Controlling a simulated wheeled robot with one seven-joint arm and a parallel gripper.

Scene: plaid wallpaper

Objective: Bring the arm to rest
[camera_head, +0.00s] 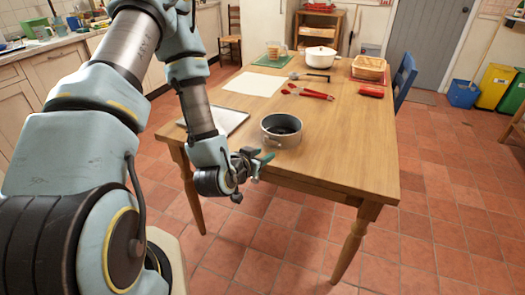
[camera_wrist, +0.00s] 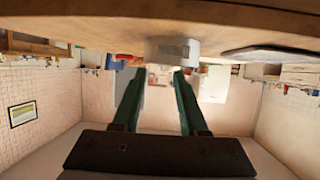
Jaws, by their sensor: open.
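My gripper (camera_head: 258,163) is at the near left edge of the wooden table (camera_head: 345,160), beside the edge and just in front of a round grey metal pan (camera_head: 283,141). In the wrist view, which is upside down, the two green fingers of my gripper (camera_wrist: 160,76) stand apart with nothing between them. The pan (camera_wrist: 172,48) shows just beyond the fingertips, on the tabletop (camera_wrist: 100,18). Whether the fingers touch the table edge or the pan cannot be told.
A flat grey tray (camera_head: 228,120) and white paper (camera_head: 254,83) lie left on the table. Red-handled tongs (camera_head: 308,93), a red item (camera_head: 371,91), a white pot (camera_head: 320,57) and a basket (camera_head: 368,67) lie farther back. Open tiled floor (camera_head: 270,245) is in front.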

